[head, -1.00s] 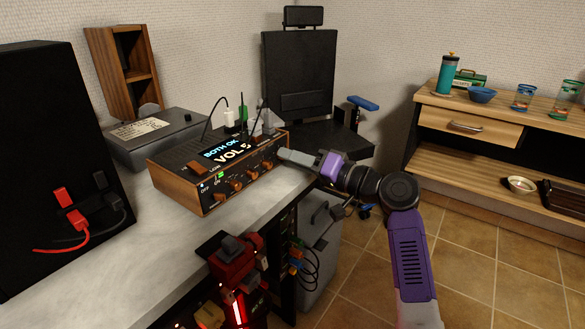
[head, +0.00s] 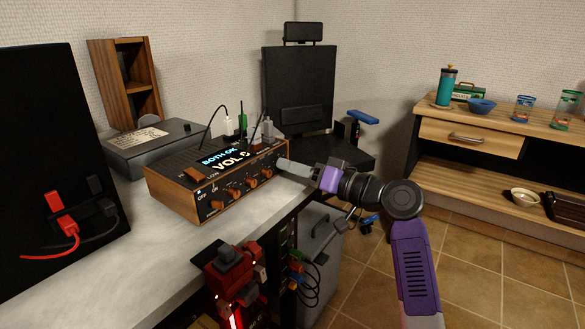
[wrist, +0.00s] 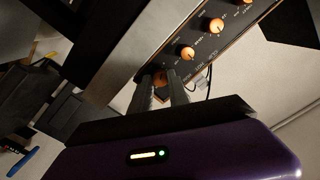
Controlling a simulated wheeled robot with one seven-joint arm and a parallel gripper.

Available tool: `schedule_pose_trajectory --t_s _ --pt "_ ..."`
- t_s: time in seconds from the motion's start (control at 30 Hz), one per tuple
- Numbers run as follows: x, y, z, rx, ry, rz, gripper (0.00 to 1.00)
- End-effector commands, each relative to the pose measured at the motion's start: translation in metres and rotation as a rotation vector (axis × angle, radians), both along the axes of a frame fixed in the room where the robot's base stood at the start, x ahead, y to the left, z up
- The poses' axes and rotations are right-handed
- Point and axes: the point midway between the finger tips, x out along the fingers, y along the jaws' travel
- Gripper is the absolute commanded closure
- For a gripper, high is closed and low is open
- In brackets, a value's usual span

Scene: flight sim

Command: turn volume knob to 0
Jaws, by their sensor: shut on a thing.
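The wood-cased amplifier (head: 190,207) stands on the grey counter, with a row of copper-coloured knobs on its front. Its display (head: 222,159) reads "BOTH OK" and "VOL" with a digit too blurred to read surely. My gripper (head: 280,163) reaches the right end of the amplifier's front from the right. In the wrist view, my gripper's fingers (wrist: 159,88) are shut on the end knob (wrist: 160,79), one finger on each side. The fingers hide most of this knob. Other knobs, such as the neighbouring knob (wrist: 187,53), are clear of the fingers.
A black speaker (head: 55,130) with red and black plugs stands at the left. A red device (head: 235,270) is below the counter edge. A wooden shelf unit (head: 470,145) stands at the right.

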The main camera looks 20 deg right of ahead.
Motion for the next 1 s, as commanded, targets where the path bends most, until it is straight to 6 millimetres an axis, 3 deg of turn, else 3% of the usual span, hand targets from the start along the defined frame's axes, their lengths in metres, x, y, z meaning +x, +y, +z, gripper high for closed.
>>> schedule_pose_trajectory --t_s 0.07,0.1,0.2,0.57,1.0 --pt "0.000 0.000 -0.002 -0.001 0.004 0.000 1.00" --pt "0.000 0.000 -0.002 -0.001 0.004 0.000 0.71" --pt "0.000 0.000 -0.002 -0.001 0.003 -0.001 0.57" --pt "-0.003 -0.003 0.000 0.001 0.002 -0.001 0.57" --pt "-0.054 -0.041 0.000 0.001 0.002 -0.002 0.57"
